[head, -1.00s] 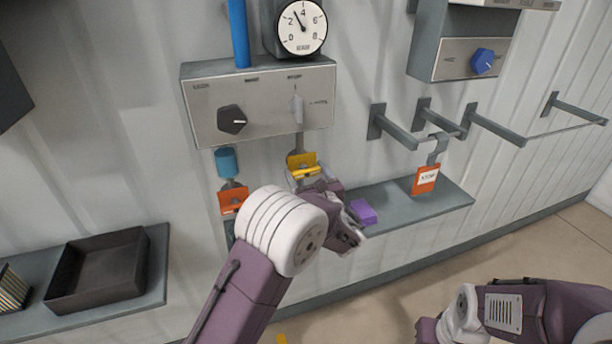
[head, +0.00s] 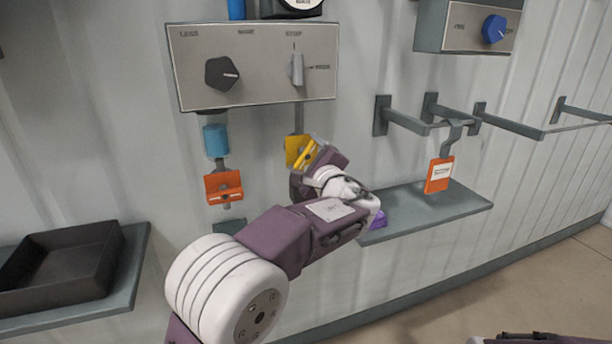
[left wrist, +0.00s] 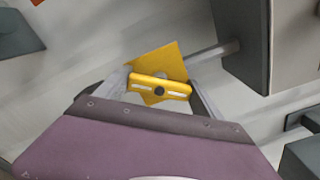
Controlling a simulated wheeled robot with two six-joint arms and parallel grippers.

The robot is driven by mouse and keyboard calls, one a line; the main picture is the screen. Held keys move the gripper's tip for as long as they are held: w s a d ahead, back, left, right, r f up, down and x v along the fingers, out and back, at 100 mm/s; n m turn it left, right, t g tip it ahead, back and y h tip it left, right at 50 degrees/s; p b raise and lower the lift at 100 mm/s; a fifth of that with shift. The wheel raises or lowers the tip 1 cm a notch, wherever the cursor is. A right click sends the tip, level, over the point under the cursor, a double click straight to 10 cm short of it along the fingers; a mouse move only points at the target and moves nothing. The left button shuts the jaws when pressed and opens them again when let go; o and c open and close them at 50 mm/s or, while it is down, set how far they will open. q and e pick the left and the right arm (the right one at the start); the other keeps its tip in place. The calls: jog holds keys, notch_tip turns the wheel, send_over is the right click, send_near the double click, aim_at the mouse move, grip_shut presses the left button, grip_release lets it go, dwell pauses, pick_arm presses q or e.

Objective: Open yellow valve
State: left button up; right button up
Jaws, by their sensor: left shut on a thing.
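The yellow valve (head: 297,150) hangs on a grey pipe below the panel with knobs. My left gripper (head: 312,158) is at the valve, coming from the lower right. Its fingers (left wrist: 160,92) are on both ends of the bar handle, shut on it. The handle lies nearly level across the wrist picture. The fingertips are partly hidden in the head view. My right gripper is out of the head view; only a bit of that arm shows at the bottom.
The control panel (head: 255,65) is above the valve. An orange valve (head: 224,187) on a pipe is to its left. A shelf (head: 430,211) with a purple thing (head: 378,219) is at the right. An orange tag (head: 439,175) hangs from a hook rail. A black tray (head: 62,265) sits at left.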

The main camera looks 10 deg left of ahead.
pick_arm(q)
jog(key=n+b, duration=0.4)
jog(key=b, duration=0.1)
jog(key=shift+f, duration=0.35)
jog(key=shift+r+n+b, duration=0.2)
jog(key=shift+n+b, duration=1.4)
jog(key=o, duration=1.4)
jog(key=shift+c, duration=0.2)
jog(key=v, duration=0.9)
jog(key=shift+b, duration=0.45)
